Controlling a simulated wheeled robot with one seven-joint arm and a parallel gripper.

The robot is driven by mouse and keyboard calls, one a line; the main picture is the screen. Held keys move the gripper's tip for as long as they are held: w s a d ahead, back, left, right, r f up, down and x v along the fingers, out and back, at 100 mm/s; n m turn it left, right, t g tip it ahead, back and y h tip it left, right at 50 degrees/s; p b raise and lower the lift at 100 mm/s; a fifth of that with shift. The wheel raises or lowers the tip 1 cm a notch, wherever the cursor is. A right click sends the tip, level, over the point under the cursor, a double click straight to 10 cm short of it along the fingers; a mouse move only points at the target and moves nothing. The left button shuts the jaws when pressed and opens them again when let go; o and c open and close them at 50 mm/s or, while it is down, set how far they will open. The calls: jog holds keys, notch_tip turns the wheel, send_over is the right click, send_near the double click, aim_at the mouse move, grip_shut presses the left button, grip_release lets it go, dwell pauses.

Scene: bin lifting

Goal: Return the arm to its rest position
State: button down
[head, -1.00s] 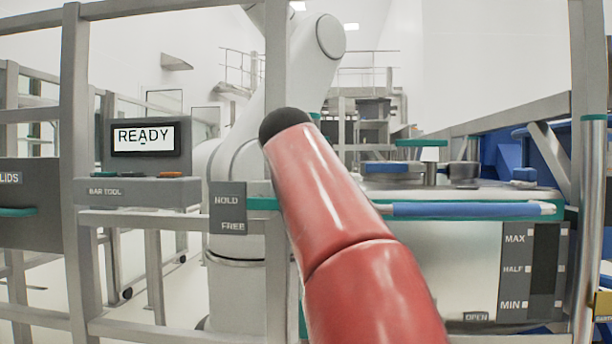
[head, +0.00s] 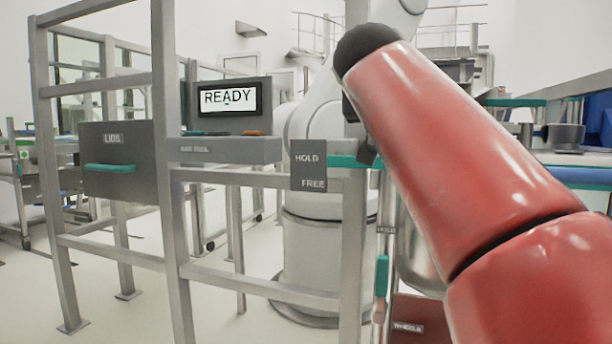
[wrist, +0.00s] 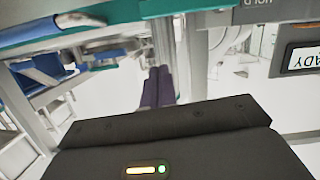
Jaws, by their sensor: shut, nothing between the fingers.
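My red arm (head: 470,150) reaches up and left across the right half of the head view, ending in a black rounded joint (head: 366,48). My gripper is mostly hidden behind it there. In the wrist view, my gripper (wrist: 157,88) shows as two dark purple fingers side by side beyond its black body, shut with nothing between them. The fingers point away over pale floor, below a teal and grey edge in the picture. The wrist picture is upside down.
A grey metal frame stands ahead with a HOLD/FREE plate (head: 309,165), a LIDS box (head: 118,160) and a READY screen (head: 228,98). A white robot arm's base (head: 315,240) stands behind it. A teal handle (head: 382,276) hangs low near my arm. Floor shows at lower left.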

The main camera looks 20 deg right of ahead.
jog(key=s+a+f+n+g+y+p, duration=0.2)
jog(key=s+f, duration=0.4)
jog(key=f, duration=0.6)
jog(key=s+a+f+n+g+y+p, duration=0.2)
jog(key=s+a+f+y+p, duration=0.2)
jog(key=s+a+f, duration=0.3)
jog(key=s+a+f+n+g+y+p, duration=0.2)
jog(key=s+a+f, duration=0.3)
jog(key=f, duration=1.2)
jog(key=shift+s+a+f+g+y+p, duration=0.25)
jog(key=shift+s+y+p, duration=0.35)
jog(key=shift+s, duration=0.35)
